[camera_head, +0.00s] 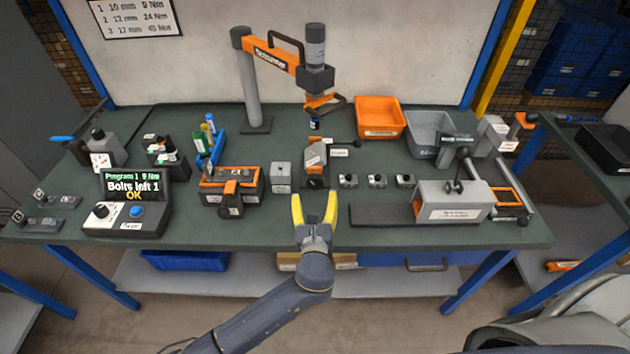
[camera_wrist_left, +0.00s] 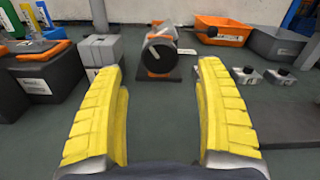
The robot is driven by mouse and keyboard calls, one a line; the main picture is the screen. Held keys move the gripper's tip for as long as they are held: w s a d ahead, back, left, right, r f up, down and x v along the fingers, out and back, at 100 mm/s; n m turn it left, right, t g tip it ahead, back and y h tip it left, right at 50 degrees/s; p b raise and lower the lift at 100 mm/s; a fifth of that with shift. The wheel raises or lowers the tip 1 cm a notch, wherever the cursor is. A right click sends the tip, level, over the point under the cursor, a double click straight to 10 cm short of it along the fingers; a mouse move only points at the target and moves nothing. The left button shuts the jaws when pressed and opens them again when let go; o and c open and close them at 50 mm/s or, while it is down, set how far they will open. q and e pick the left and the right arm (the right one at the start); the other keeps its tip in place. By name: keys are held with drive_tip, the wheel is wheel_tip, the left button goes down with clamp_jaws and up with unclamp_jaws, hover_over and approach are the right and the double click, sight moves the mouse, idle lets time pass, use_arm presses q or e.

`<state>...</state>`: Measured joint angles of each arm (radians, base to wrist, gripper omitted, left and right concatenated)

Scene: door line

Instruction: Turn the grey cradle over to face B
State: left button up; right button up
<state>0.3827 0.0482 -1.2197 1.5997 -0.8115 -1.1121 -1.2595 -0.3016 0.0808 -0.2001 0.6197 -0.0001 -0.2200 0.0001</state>
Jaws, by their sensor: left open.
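What looks like the grey cradle (camera_head: 316,156) stands at the middle of the bench, with orange parts, a dark round front and a dark base. A dark lever (camera_head: 344,147) reaches out to its right. In the left wrist view the cradle (camera_wrist_left: 160,50) is straight ahead, between and beyond the fingertips. Its labels are too small to read, so I cannot tell which face is up. My left gripper (camera_head: 314,208) has yellow fingers, is open and empty, and points at the cradle from the bench's front edge, apart from it. My right gripper is not in view.
A light grey block (camera_head: 281,176) and an orange-and-black fixture (camera_head: 231,186) stand left of the cradle. Several small metal parts (camera_head: 377,181) and a grey fixture (camera_head: 450,200) are to the right. An orange tool arm (camera_head: 272,54) overhangs behind. An orange bin (camera_head: 379,118) is behind right.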

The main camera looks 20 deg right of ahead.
sight(315, 186)
use_arm(q)
drive_tip(key=x, duration=0.7)
drive_tip(key=shift+w, duration=0.25)
drive_tip(key=shift+d, duration=0.1)
drive_tip(key=c, duration=1.3)
drive_tip(key=shift+n, duration=3.4)
